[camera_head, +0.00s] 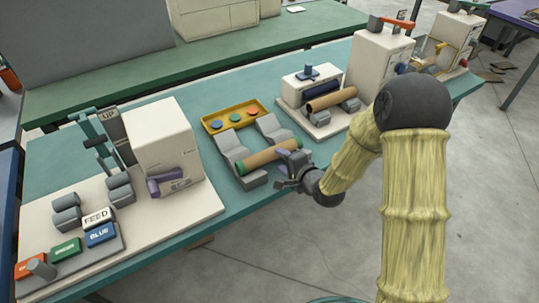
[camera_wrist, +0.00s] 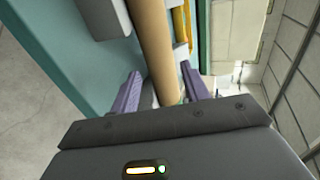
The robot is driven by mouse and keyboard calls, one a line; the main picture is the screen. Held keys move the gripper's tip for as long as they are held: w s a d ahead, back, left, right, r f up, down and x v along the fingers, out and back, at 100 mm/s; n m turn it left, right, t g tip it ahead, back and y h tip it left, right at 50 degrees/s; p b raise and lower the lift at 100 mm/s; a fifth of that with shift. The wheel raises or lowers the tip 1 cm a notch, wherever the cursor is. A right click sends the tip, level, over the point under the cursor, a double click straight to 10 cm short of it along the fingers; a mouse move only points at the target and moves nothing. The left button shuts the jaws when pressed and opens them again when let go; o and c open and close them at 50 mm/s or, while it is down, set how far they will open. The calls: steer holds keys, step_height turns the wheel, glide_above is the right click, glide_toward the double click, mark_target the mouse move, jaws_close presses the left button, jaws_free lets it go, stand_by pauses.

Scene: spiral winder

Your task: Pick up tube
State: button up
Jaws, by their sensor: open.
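A brown cardboard tube (camera_head: 272,156) with green ends lies across two grey cradles (camera_head: 235,152) near the front edge of the teal bench. My gripper (camera_head: 290,166) is at the tube's right end. In the wrist view, the tube (camera_wrist: 154,45) runs lengthwise between the two purple fingers of my gripper (camera_wrist: 161,84). The fingers are apart, with a visible gap on either side of the tube. The tube's near end is partly hidden by the gripper body.
A yellow tray (camera_head: 233,116) with coloured discs sits behind the cradles. Another brown tube (camera_head: 331,98) lies on a white machine to the right. A white machine (camera_head: 165,150) with a purple part and labelled blocks (camera_head: 99,216) stand left. Bare floor lies in front of the bench.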

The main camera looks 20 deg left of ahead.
mark_target(274, 157)
steer(key=x, duration=0.5)
steer(key=shift+s+a+f, duration=0.1)
steer(key=shift+s+f, duration=0.05)
steer(key=c, duration=0.6)
steer(key=shift+c, duration=0.2)
step_height(274, 157, up, 10)
steer(key=shift+r+p, duration=0.1)
steer(key=shift+p, duration=0.4)
stand_by(0.4)
